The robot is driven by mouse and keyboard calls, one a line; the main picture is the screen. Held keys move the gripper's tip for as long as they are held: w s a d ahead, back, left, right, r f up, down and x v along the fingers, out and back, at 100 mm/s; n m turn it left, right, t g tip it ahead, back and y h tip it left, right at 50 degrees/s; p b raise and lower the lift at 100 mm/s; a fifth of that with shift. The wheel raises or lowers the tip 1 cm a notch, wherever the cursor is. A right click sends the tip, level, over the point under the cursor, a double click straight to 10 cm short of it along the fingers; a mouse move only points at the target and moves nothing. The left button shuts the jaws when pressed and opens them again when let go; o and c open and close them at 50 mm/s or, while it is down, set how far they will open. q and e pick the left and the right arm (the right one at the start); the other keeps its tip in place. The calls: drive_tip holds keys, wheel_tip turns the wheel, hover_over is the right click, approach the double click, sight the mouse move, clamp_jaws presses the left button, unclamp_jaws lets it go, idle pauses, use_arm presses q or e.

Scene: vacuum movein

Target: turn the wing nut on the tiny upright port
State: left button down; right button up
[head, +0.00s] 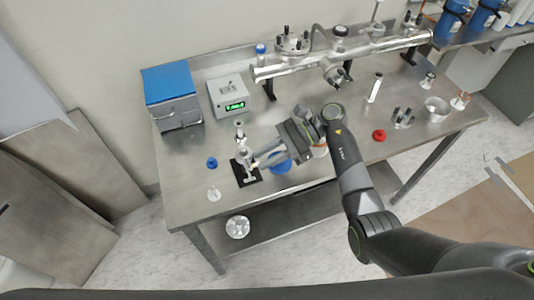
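A small metal fitting (245,158) stands upright on a black base plate (242,181) at the front left of the steel table. It looks like the tiny upright port; its wing nut is too small to make out. My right gripper (256,162) reaches in from the right, pointing left, with its fingertips right beside the fitting. I cannot tell whether the fingers touch it or are closed on a part of it. My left gripper is out of view.
A digital readout box (227,96) and a blue-topped box (171,84) stand behind left. A long metal manifold (290,69) spans the back. A blue cap (212,162), a blue ring (281,166), a red ring (379,135) and a metal cup (436,108) are on the table.

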clamp_jaws()
drive_tip(key=m+g+b, duration=0.1)
drive_tip(key=b, duration=0.2)
drive_tip(key=m+b, duration=0.1)
drive_tip(key=b, duration=0.2)
drive_tip(key=shift+w+a+f+m+g, duration=0.2)
drive_tip(key=shift+w+m+g, duration=0.1)
drive_tip(key=shift+w+g, duration=0.1)
drive_tip(key=shift+d+r+h, duration=0.1)
drive_tip(key=shift+h, duration=0.2)
unclamp_jaws()
